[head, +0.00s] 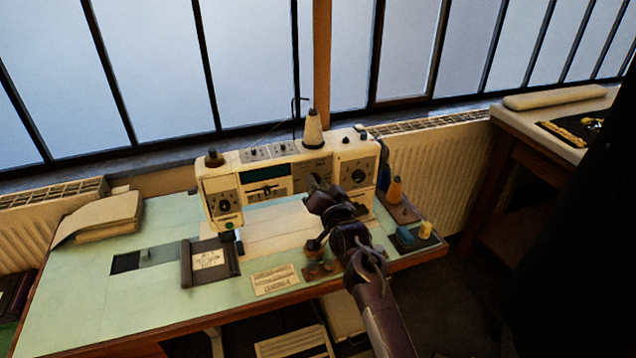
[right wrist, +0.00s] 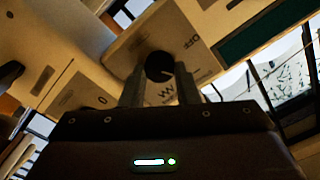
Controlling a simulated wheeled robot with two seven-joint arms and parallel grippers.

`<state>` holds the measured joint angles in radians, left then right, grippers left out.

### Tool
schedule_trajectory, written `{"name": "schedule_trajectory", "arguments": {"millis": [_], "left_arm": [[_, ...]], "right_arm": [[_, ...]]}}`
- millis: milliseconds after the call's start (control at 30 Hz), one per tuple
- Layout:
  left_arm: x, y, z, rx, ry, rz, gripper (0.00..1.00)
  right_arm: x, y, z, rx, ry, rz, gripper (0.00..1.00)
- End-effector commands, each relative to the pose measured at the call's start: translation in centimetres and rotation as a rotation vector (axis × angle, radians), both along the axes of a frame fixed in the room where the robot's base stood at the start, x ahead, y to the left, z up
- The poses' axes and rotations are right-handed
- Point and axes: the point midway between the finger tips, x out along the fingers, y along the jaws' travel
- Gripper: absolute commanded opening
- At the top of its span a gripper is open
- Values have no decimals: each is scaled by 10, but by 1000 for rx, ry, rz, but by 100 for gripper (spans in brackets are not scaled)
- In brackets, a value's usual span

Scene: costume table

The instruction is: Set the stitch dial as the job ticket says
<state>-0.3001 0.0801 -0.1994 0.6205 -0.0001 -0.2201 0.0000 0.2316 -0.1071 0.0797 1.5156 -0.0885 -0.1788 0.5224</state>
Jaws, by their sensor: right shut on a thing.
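The sewing machine (head: 290,184) stands on the pale green table. My right gripper (head: 316,184) is at the middle of its front panel and covers part of it. In the right wrist view, a round dark dial (right wrist: 158,66) sits between the two fingertips, which are shut on it. A zigzag mark and other stitch symbols show on the pale plate (right wrist: 185,40) around it. The dial's exact setting cannot be read. A card in a dark frame (head: 209,259) and a paper slip (head: 275,279) lie in front of the machine; their writing is too small to read. My left gripper is out of view.
Other dials sit on the machine's left end (head: 224,205) and right end (head: 358,175). A thread cone (head: 312,128) stands on top. Orange (head: 394,190) and yellow (head: 425,229) spools are at the right. Folded cloth (head: 108,214) lies at the left.

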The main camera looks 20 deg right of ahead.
Motion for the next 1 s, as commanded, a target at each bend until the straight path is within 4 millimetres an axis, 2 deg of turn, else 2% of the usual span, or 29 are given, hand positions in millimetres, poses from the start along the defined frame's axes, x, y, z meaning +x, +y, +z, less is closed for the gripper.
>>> {"name": "schedule_trajectory", "arguments": {"millis": [533, 567, 700, 733, 1000], "left_arm": [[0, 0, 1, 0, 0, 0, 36], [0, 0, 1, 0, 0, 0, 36], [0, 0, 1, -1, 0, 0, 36], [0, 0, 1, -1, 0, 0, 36], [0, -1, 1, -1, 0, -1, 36]], "right_arm": [[0, 0, -1, 27, 2, 0, 5], [0, 0, -1, 27, 2, 0, 29], [0, 0, -1, 26, 2, 0, 48], [0, 0, -1, 26, 2, 0, 50], [-1, 0, -1, 26, 1, 0, 50]]}}
